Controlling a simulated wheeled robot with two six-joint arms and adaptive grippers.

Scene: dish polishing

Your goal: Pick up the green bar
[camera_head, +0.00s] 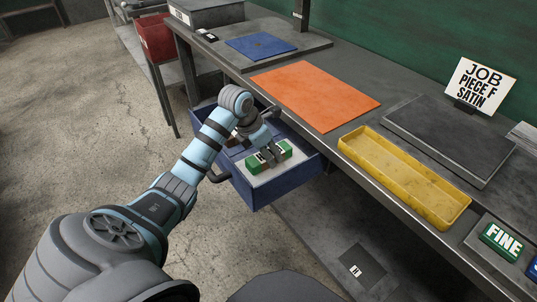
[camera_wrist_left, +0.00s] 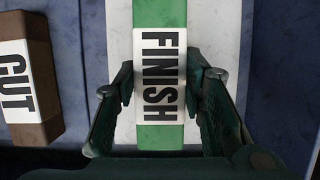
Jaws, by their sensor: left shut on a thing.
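The green bar (camera_head: 280,156) lies on a white pad in the open blue drawer in the head view. In the left wrist view the green bar (camera_wrist_left: 159,135) carries a white label reading FINISH. My left gripper (camera_head: 265,157) reaches down into the drawer over the bar. In the left wrist view its two fingers (camera_wrist_left: 160,95) stand on either side of the bar and are shut on it across the label. The bar appears still down at the pad; any gap beneath it cannot be told. My right gripper is not in view.
A brown bar labelled CUT (camera_wrist_left: 25,85) lies left of the green bar in the wrist view. The blue drawer (camera_head: 285,188) has raised walls. The bench above holds an orange mat (camera_head: 315,95), a yellow tray (camera_head: 405,178), a JOB PIECE F SATIN sign (camera_head: 481,85) and a FINE block (camera_head: 501,242).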

